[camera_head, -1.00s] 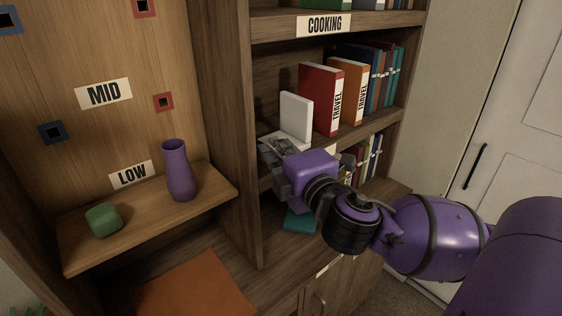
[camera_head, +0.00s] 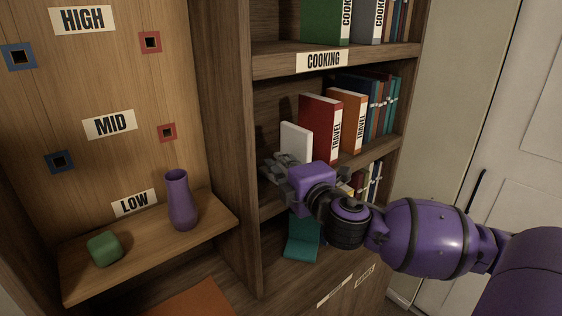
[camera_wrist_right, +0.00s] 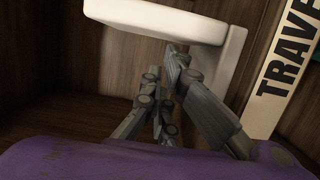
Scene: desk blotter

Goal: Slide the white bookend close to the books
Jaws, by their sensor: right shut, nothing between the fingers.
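The white bookend (camera_head: 296,141) stands upright on the middle shelf of the bookcase, left of the red travel book (camera_head: 319,127) and the orange travel book (camera_head: 350,118). In the wrist view its white plates (camera_wrist_right: 232,68) meet at a corner, with a travel book (camera_wrist_right: 283,75) to the right. My right gripper (camera_head: 279,164) is shut and empty in front of the bookend's lower part. In the wrist view its fingertips (camera_wrist_right: 178,50) are close to the bookend's corner; I cannot tell whether they touch. The gripper hides the bookend's base in the head view. My left gripper is out of view.
The bookcase side wall (camera_head: 221,110) stands left of the gripper. Blue and teal books (camera_head: 378,103) fill the shelf's right end. A purple vase (camera_head: 181,202) and a green block (camera_head: 104,248) sit on the low shelf. A teal item (camera_head: 303,240) lies below the arm.

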